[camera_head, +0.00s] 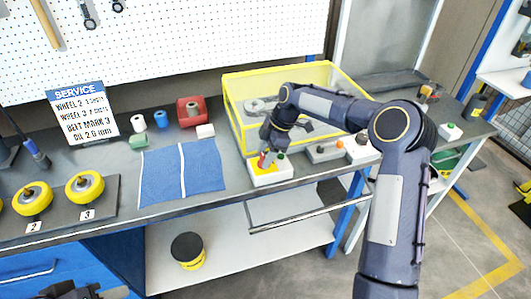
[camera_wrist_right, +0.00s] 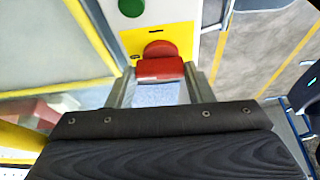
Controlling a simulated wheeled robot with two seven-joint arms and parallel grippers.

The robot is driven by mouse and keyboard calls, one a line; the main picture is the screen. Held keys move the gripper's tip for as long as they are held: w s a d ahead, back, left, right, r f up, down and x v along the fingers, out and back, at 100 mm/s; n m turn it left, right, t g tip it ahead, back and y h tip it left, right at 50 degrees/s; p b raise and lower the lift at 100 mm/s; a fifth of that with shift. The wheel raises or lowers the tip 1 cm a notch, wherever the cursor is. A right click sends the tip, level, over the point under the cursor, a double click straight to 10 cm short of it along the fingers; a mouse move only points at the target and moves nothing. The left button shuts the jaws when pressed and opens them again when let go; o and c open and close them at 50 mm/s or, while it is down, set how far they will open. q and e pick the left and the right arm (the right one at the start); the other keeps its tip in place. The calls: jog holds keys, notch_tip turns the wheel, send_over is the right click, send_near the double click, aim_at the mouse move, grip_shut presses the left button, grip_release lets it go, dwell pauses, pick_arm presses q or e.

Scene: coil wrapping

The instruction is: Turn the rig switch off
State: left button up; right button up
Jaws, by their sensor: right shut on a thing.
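The rig switch is a white box with a yellow face (camera_head: 268,178) at the front edge of the bench, below the yellow-framed enclosure. It has a red handle (camera_head: 262,160) and a green button (camera_head: 281,156). In the right wrist view the red handle (camera_wrist_right: 160,69) sits between the fingers of my right gripper (camera_wrist_right: 160,88), which is shut on it.
The yellow-framed enclosure (camera_head: 232,98) stands behind the switch. A grey block with buttons (camera_head: 325,152) is to its right, and a blue mat (camera_head: 205,172) to its left. Yellow wheels (camera_head: 85,186) and a service sign (camera_head: 82,112) are farther left.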

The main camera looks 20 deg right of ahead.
jog(key=shift+n, duration=0.5)
jog(key=o, duration=1)
jog(key=b+v, duration=0.1)
jog(key=v, duration=0.6)
jog(key=shift+r, duration=0.4)
jog(key=shift+w+d, duration=0.1)
jog(key=shift+d, duration=0.05)
